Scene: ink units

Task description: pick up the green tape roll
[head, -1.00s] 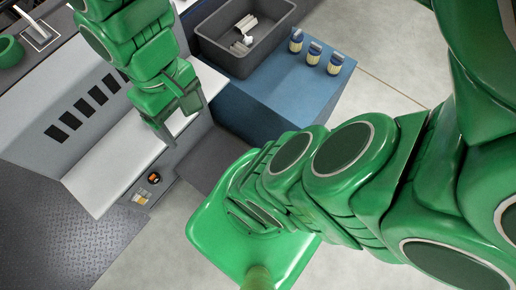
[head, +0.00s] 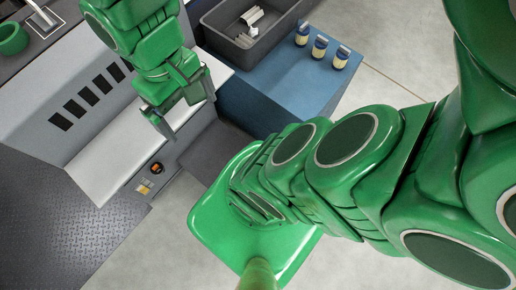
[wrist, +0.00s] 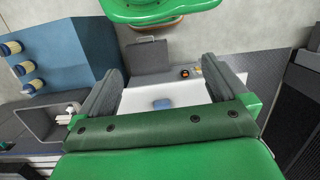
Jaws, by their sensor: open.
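The green tape roll (head: 12,38) lies at the far upper left in the head view, on the dark top of the grey machine beside a metal part. It looks like a short ring with its dark hollow facing up. I cannot make it out in the wrist view. My gripper (head: 188,112) is open, and nothing shows held in it. It is over the machine's white front ledge, well to the right of the roll. In the wrist view my gripper (wrist: 164,72) has its two fingers spread, with the white ledge behind them.
The white ledge (head: 125,140) looks clear in the head view.

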